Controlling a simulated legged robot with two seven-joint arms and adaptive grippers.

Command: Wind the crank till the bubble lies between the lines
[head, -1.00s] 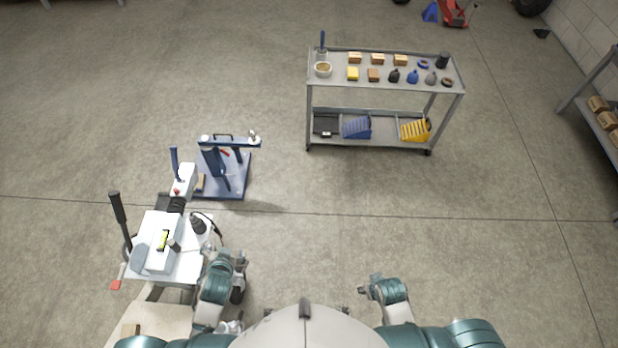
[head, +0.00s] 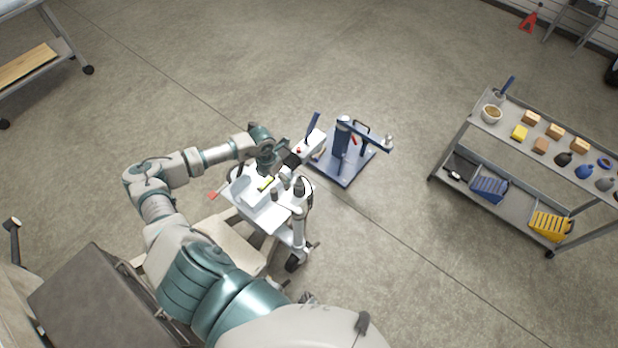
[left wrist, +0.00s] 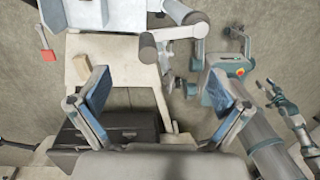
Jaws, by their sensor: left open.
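The white trailer front (head: 258,212) stands left of the middle in the head view. A yellow-green level vial (head: 265,184) lies on top; its bubble and lines are too small to read. A white upright post (head: 299,222) with a dark wheel stands at its right side. I cannot surely make out the crank's handle. My left gripper (head: 268,152) is over the far end of the trailer front, near the vial. In the left wrist view my left gripper (left wrist: 158,92) is open and empty, its blue pads wide apart. My right gripper (left wrist: 268,90) shows small at the right.
A blue stand (head: 345,165) with a lever stands beyond the trailer. A grey cart (head: 485,135) with boxes and bottles is at the right. A dark box (head: 90,300) is at lower left. A red piece (left wrist: 47,55) lies left of a wooden board (left wrist: 85,70). Floor between is clear.

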